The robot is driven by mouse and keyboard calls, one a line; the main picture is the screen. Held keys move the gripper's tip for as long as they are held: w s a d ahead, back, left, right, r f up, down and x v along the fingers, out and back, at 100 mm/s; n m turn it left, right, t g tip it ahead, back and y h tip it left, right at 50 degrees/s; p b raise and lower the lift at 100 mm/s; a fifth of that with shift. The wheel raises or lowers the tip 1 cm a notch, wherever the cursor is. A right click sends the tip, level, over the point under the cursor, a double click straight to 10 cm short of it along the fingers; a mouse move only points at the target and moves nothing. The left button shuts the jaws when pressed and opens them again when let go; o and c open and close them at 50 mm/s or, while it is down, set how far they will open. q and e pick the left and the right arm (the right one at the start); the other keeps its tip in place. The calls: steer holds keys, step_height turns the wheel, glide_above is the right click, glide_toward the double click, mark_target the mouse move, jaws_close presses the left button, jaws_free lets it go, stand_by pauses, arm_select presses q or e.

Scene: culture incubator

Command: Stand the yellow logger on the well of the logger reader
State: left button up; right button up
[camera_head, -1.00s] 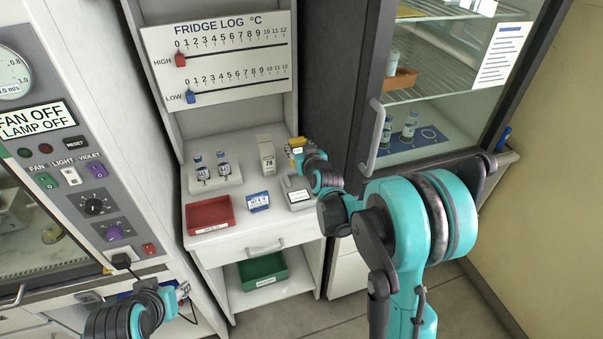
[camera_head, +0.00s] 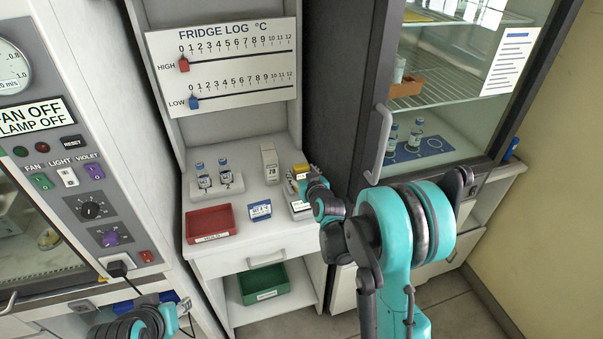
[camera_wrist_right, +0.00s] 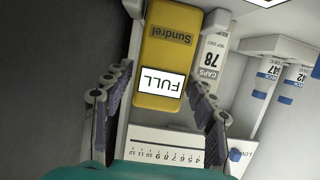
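The yellow logger (camera_head: 302,169) is above the back right of the worktop, just behind the logger reader (camera_head: 300,207), a grey block with a white label. In the right wrist view the logger (camera_wrist_right: 165,50) shows its "FULL" display and the name "Sundrel". In the head view my right gripper (camera_head: 307,182) partly hides the logger and reader. The reader's well is not clearly visible. My left gripper (camera_head: 178,305) is low at the left, its fingers unclear.
A white box marked 78 (camera_head: 270,165), a vial rack (camera_head: 218,188), a red tray (camera_head: 210,223) and a blue sign (camera_head: 260,210) share the worktop. The fridge door handle (camera_head: 379,145) stands right of my gripper. A green tray (camera_head: 264,284) is below.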

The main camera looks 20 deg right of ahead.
steer(key=shift+r, duration=0.15)
steer(key=shift+s+r, duration=0.15)
steer(key=shift+s, duration=0.1)
steer(key=s+a+r+g+p, duration=0.1)
steer(key=s+g, duration=0.1)
steer(key=s, duration=1)
steer(key=s+a+r+g+p, duration=0.1)
steer(key=s+r+g, duration=0.1)
steer(key=s, duration=1)
steer(key=s+a+r+g+p, duration=0.1)
steer(key=s+r+g, duration=0.1)
steer(key=s, duration=1)
steer(key=shift+s+r+g+h, duration=0.2)
steer(key=shift+s+g+h, duration=0.1)
steer(key=shift+g, duration=0.5)
stand_by(0.5)
